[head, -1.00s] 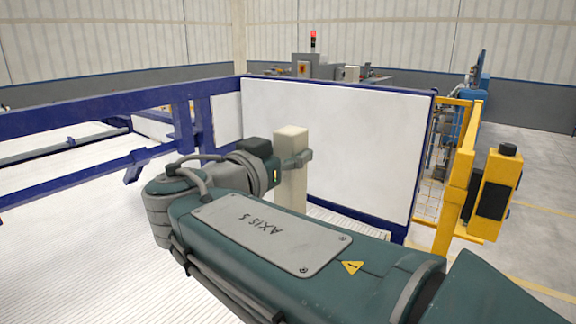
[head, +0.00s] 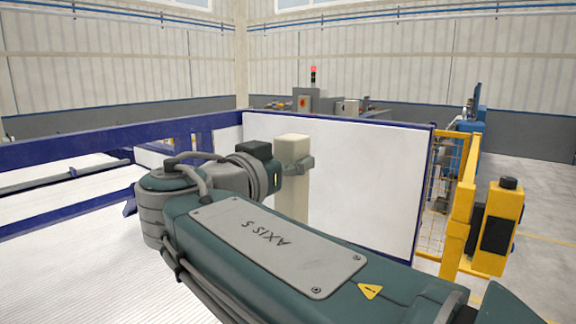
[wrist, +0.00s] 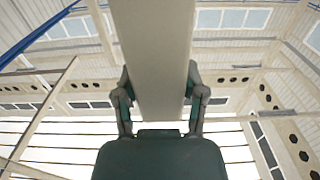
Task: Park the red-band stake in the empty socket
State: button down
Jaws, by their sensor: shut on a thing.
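My gripper (head: 303,164) is shut on a pale cream square stake (head: 293,190) in the head view. The stake stands roughly upright, with its top just above the grip; its lower end is hidden behind my arm. In the wrist view my gripper (wrist: 160,92) has one finger on each side of the stake (wrist: 155,60), which runs out through the top of the picture. No red band shows on the visible part of the stake. No socket shows in either view.
A white panel in a blue frame (head: 350,185) stands behind the stake. Blue rails (head: 75,140) run along the left. A yellow post with a black box (head: 500,228) and a yellow mesh guard (head: 448,185) stand at the right. Grey floor (head: 545,225) is open at far right.

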jog(key=shift+r, duration=6.05)
